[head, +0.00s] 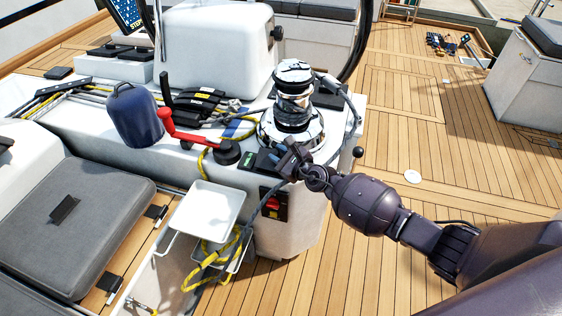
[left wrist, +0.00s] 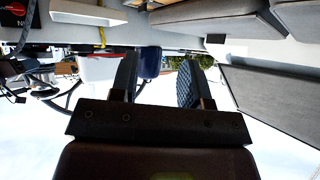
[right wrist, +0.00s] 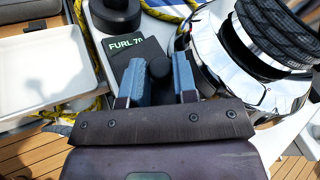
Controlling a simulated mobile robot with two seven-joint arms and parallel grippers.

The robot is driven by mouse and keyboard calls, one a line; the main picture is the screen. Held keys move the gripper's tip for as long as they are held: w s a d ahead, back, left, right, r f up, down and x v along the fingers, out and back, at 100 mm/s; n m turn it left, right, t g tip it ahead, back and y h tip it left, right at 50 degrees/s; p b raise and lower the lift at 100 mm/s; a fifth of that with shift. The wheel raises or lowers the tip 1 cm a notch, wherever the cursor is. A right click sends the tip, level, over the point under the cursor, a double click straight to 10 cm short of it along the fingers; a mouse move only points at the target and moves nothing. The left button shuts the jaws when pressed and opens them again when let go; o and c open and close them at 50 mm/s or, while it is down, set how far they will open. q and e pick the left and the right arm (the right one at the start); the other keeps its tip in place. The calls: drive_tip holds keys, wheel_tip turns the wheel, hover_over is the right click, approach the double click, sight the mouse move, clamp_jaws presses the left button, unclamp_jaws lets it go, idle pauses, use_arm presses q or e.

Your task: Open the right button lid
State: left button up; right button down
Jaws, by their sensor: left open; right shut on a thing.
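My right gripper (head: 288,155) reaches in from the right to the side console, just below the chrome winch. In the right wrist view its blue-padded fingers (right wrist: 158,75) are closed on a dark rounded piece (right wrist: 160,70), which appears to be the right button lid. Its hinge and whatever lies under it are hidden.
The chrome winch (head: 292,95) stands right behind my right gripper. A red-handled lever (head: 195,137) and a blue canister (head: 134,115) are to the left. A white tray (head: 208,207) and yellow rope (head: 193,277) are below.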

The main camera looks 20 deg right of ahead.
drive_tip(key=shift+s+a+f+n+t+b, duration=0.1)
drive_tip(key=shift+s+a+n+t+b, duration=0.15)
drive_tip(key=shift+s+n+t+b, duration=0.35)
drive_tip(key=shift+s+a+n+t+b, duration=0.3)
drive_tip(key=shift+n+b, duration=0.15)
drive_tip(key=shift+n, duration=0.35)
use_arm(q)
wheel_tip(320, 180, down, 10)
drive_tip(key=g+b, duration=0.1)
drive_tip(key=b, duration=0.8)
drive_tip(key=shift+s+f+m+b, duration=0.25)
drive_tip(key=shift+s+m+b, duration=0.05)
drive_tip(key=shift+s+b, duration=0.1)
use_arm(e)
drive_tip(key=s+a+n+y, duration=0.1)
drive_tip(key=n+y, duration=0.1)
drive_tip(key=n, duration=0.2)
drive_tip(key=s+a+f+n+t+y, duration=0.1)
drive_tip(key=s+n+y, duration=0.1)
drive_tip(key=n, duration=0.3)
drive_tip(key=s+a+n+t+y, duration=0.1)
drive_tip(key=n+y, duration=0.2)
drive_tip(key=n, duration=0.2)
drive_tip(key=shift+s+a+f+y, duration=0.1)
drive_tip(key=shift+s+f+y, duration=0.2)
use_arm(q)
drive_tip(key=shift+s+d, duration=0.1)
use_arm(e)
drive_tip(key=shift+n, duration=0.3)
